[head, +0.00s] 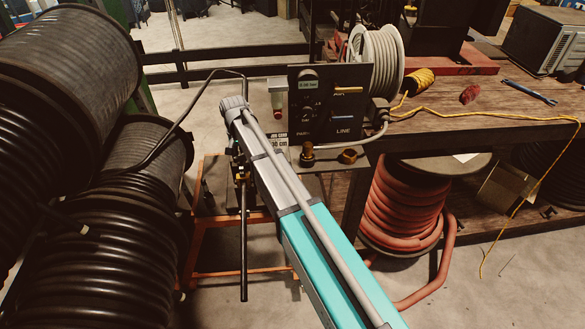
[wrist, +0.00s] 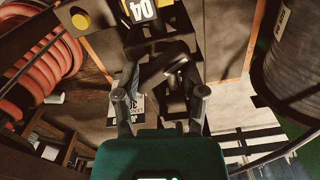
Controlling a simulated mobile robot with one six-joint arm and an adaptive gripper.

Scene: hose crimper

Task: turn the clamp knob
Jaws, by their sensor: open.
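My gripper (wrist: 162,88) shows in the wrist view with its two fingers apart, one on each side of a dark, rounded knob-like part (wrist: 176,64). This part may be the clamp knob; I cannot tell for certain, nor whether the fingers touch it. Nothing is seen gripped. In the head view my arm covers most of the gripper and the clamp area. A small dark fitting with a yellowish spot (head: 241,176) shows just left of my arm, with a black hose length (head: 244,245) hanging straight down below it.
A dark control panel (head: 327,103) with dials stands right of my arm, with brass knobs (head: 307,155) in front. Large black hose reels (head: 65,75) crowd the left. A wooden bench (head: 450,130) and a red hose coil (head: 402,210) are right. An orange frame (head: 192,255) stands below.

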